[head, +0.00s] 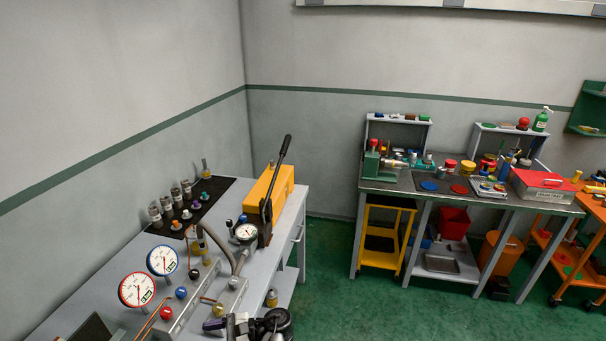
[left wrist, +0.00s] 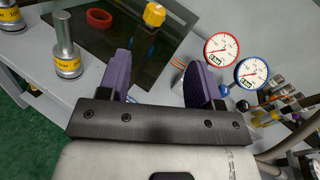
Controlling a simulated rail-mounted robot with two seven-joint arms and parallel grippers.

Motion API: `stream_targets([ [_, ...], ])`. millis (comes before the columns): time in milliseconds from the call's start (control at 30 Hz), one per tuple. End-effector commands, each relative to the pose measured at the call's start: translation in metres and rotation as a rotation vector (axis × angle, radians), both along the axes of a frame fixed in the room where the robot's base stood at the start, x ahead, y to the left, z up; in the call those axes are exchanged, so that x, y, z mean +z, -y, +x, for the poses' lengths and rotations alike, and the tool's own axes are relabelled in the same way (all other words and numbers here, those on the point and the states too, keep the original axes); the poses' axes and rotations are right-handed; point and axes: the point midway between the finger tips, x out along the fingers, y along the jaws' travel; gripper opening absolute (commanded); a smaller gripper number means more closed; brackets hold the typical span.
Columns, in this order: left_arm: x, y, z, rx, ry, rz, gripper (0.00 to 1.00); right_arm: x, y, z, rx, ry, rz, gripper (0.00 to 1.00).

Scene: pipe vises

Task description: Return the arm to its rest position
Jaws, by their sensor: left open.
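My left gripper (left wrist: 160,82) shows in the left wrist view with its two purple fingers spread apart. No object is between the fingers. They are over the grey bench, in front of a dark glossy panel (left wrist: 118,48). My right gripper is in neither view.
The grey bench (head: 98,272) holds a red-rimmed gauge (head: 137,290), a blue-rimmed gauge (head: 163,261) and a yellow pump (head: 270,192) with a black lever. In the left wrist view, a metal cylinder (left wrist: 66,50) stands left of the fingers. Green floor (head: 335,270) lies clear between the benches.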

Motion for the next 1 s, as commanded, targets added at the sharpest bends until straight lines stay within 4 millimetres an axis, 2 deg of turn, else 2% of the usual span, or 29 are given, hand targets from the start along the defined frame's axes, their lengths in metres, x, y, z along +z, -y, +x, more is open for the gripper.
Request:
stream_targets([
  [200,-0.018,-0.001,0.011,-0.002,0.340,-0.133,0.59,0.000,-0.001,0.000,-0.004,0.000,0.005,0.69],
  [367,-0.008,0.003,0.032,0.073,0.702,-0.328,0.59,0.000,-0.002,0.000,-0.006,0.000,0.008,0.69],
  [467,0.011,0.008,0.047,0.131,0.939,-0.464,0.59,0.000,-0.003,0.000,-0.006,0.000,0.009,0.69],
  [533,0.030,0.011,0.059,0.174,1.113,-0.569,0.59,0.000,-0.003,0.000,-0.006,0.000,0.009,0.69],
  [600,0.057,0.013,0.071,0.218,1.299,-0.685,0.59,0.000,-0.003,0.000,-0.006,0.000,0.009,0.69],
  [700,0.091,0.015,0.078,0.279,1.535,-0.865,0.59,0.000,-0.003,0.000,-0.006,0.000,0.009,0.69],
  [767,0.105,0.016,0.076,0.307,1.648,-0.972,0.59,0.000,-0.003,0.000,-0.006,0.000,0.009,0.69],
  [867,0.122,0.018,0.061,0.341,1.788,-1.147,0.59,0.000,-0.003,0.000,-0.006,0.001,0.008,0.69],
  [967,0.131,0.021,0.035,0.345,1.873,-1.316,0.59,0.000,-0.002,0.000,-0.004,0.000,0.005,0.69],
  [1000,0.131,0.023,0.021,0.340,1.888,-1.379,0.59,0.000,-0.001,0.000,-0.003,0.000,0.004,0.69],
])
